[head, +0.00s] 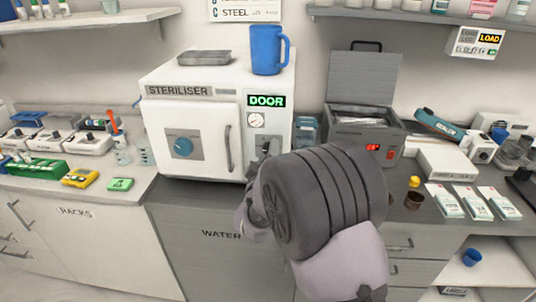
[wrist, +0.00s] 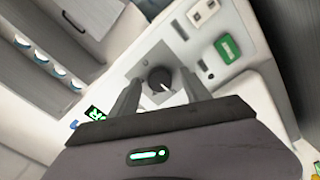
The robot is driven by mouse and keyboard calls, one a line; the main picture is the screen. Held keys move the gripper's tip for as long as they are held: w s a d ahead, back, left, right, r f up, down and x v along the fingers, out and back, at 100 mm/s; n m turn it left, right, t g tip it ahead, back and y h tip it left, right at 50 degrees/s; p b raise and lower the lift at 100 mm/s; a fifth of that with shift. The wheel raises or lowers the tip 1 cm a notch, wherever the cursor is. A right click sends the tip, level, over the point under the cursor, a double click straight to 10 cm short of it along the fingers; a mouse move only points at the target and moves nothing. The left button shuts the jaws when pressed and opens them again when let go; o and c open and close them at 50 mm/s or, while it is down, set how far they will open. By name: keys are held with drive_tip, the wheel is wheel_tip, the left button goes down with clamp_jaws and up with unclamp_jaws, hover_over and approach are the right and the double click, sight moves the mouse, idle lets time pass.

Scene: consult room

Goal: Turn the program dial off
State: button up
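The white steriliser (head: 216,90) stands on the counter in the head view. A dark round dial (wrist: 159,78) with a white pointer mark sits on a pale square plate in the wrist view; its mark points toward the lower right of that picture. My gripper (wrist: 161,88) is open, with one finger on each side of the dial. I cannot tell whether the fingers touch it. In the head view my gripper (head: 260,168) is at the steriliser's right-hand panel, and my arm hides much of that area. No label is readable around the dial.
A lit green DOOR display (head: 266,101) and a round gauge (head: 256,121) are above my gripper. A blue mug (head: 266,50) stands on top. A grey open-lidded unit (head: 362,130) is to the right.

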drive_tip(key=s+p, duration=0.1)
drive_tip(key=s, duration=1.6)
drive_tip(key=shift+s+a, duration=0.2)
drive_tip(key=shift+a, duration=0.05)
